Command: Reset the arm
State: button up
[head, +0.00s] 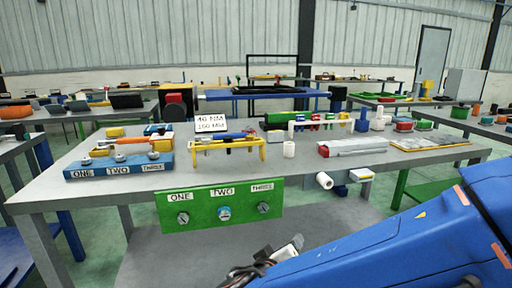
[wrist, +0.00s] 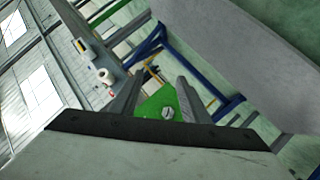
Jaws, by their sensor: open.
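My blue arm (head: 400,235) reaches in from the right edge of the head view, low in front of the table. My gripper (head: 255,266) is at its end near the bottom middle, partly cut off by the frame edge. In the wrist view my gripper (wrist: 160,98) shows two grey fingers spread apart with nothing between them. Beyond the fingers is part of the green panel (wrist: 158,108) with a knob. In the head view this panel (head: 219,206) hangs on the table front, labelled ONE, TWO, THREE, above and left of my gripper.
The grey table (head: 310,178) holds a blue block (head: 118,169) with labelled knobs, a yellow rack (head: 232,146), a white cylinder (head: 289,149) and a red-and-grey block (head: 351,147). A white roll (head: 324,181) sticks out from its front edge. More tables stand behind.

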jog(key=s+d+f+m+g+h, duration=0.1)
jog(key=d+g, duration=0.2)
jog(key=d, duration=0.4)
jog(key=s+d+f+m+g, duration=0.1)
jog(key=s+d+g, duration=0.1)
jog(key=d, duration=0.5)
jog(key=s+d+m+g+y, duration=0.2)
jog(key=s+d+y, duration=0.4)
jog(key=s, duration=0.4)
jog(key=shift+s+d+r+g+y, duration=0.3)
jog(key=shift+s+d+g, duration=0.1)
jog(key=shift+d, duration=0.2)
